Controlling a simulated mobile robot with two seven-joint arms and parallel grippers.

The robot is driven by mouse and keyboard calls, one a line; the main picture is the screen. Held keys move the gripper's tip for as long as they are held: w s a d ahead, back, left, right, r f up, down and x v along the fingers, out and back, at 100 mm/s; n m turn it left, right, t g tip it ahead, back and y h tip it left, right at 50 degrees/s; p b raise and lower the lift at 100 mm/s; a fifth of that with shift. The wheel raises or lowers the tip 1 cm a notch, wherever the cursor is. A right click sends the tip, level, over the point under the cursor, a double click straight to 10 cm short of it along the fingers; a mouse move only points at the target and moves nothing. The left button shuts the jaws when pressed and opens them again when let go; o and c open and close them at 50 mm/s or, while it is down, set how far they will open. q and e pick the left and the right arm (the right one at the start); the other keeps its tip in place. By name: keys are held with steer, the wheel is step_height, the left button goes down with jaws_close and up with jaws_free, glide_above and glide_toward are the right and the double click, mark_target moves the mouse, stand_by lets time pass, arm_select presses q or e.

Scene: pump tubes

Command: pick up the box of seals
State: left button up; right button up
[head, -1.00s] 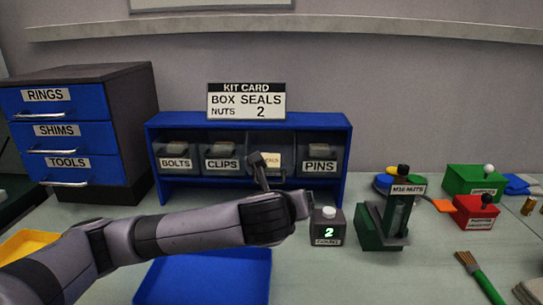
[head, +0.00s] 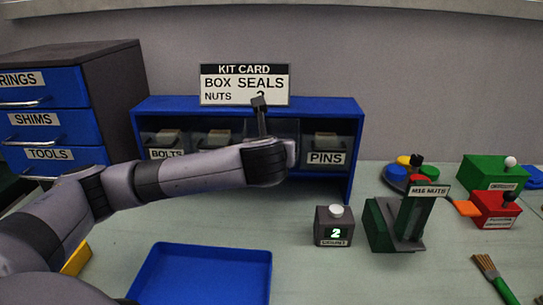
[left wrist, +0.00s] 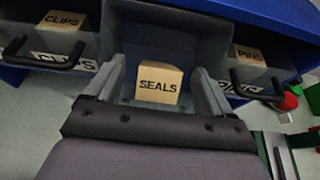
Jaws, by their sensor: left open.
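The box of seals (left wrist: 160,84) is a small tan carton marked SEALS. It sits in an open grey bin (left wrist: 178,38) in the left wrist view. My left gripper (left wrist: 163,78) is open, with one finger on each side of the carton; I cannot tell whether either finger touches it. In the head view my left arm reaches across to the blue rack (head: 250,106), and its wrist hides the seals bin, the carton and the fingertips. My right gripper is not in view.
The clips carton (left wrist: 60,25) and pins carton (left wrist: 248,58) stand in neighbouring bins with black handles. A blue tray (head: 205,252), a counter showing 2 (head: 334,226) and the M16 nuts dispenser (head: 395,225) stand in front. A kit card (head: 245,84) stands above the rack.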

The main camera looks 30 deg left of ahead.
arm_select(q)
steer(key=shift+x, duration=1.35)
steer(key=shift+c, duration=0.3)
steer(key=c, duration=1)
